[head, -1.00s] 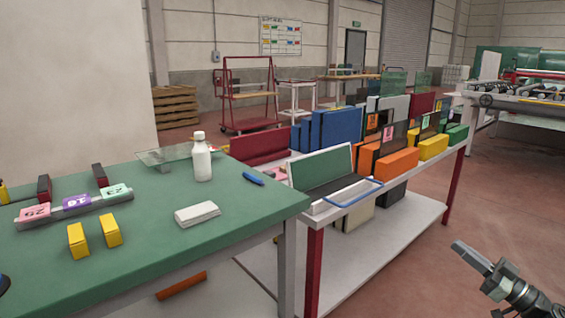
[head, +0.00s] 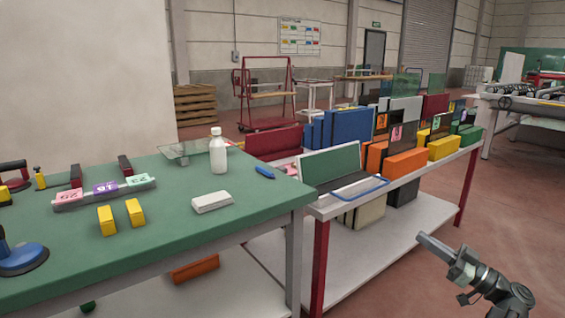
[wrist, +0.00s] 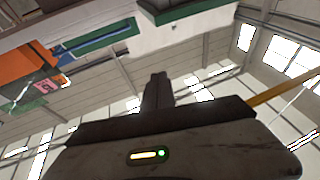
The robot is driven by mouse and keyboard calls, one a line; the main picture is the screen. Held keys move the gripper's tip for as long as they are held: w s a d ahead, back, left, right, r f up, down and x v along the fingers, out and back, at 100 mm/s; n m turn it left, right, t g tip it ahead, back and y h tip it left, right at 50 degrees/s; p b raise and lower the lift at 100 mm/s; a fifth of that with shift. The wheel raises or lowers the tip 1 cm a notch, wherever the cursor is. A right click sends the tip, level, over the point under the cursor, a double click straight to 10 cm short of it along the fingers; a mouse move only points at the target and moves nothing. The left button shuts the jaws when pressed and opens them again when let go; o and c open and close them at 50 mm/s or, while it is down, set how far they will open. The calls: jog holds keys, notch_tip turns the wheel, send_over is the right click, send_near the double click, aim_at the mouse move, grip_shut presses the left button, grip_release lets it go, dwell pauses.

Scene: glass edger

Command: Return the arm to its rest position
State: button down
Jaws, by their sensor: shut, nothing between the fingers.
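My gripper (head: 428,243) shows at the lower right of the head view, at the end of my arm, which reaches in from the bottom right corner. Its fingers are together and hold nothing. It is in front of the white rack table (head: 345,262), over the red-brown floor, apart from everything around it. In the wrist view my gripper (wrist: 158,80) is a dark shape pointing up, with its fingers closed. Behind it that view shows the roof, windows and the tilted edge of the rack with an orange block.
A green table (head: 90,265) at left holds a white bottle (head: 218,155), a white block (head: 212,202), yellow blocks (head: 121,216) and a blue suction cup (head: 22,260). The rack table carries coloured blocks and panels. Floor (head: 500,220) right of the rack is clear.

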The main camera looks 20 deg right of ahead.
jog(key=w+a+f+n+g+y+p, duration=0.15)
jog(key=w+a+g, duration=0.35)
jog(key=a, duration=0.6)
jog(key=w+a+f+n+g+y, duration=0.25)
jog(key=w+a, duration=0.45)
jog(key=a, duration=0.4)
jog(key=w+a+f+n+g+y+p, duration=0.15)
jog(key=w+a+g, duration=0.35)
jog(key=a, duration=0.6)
jog(key=s+a+f+g+h, duration=0.1)
jog(key=a+f+g+h, duration=0.2)
jog(key=a+f, duration=0.55)
jog(key=s+a+f+g+h, duration=0.1)
jog(key=a+f+g+h, duration=0.3)
jog(key=a, duration=0.8)
jog(key=s+d+f+m+h, duration=0.2)
jog(key=d+f+m+h, duration=0.3)
jog(key=f, duration=0.4)
jog(key=d+m+h, duration=0.4)
jog(key=d+m, duration=0.1)
jog(key=m, duration=0.1)
notch_tip(320, 180, up, 38)
jog(key=p, duration=3.8)
jog(key=shift+w+f+p, duration=0.2)
jog(key=shift+p, duration=0.2)
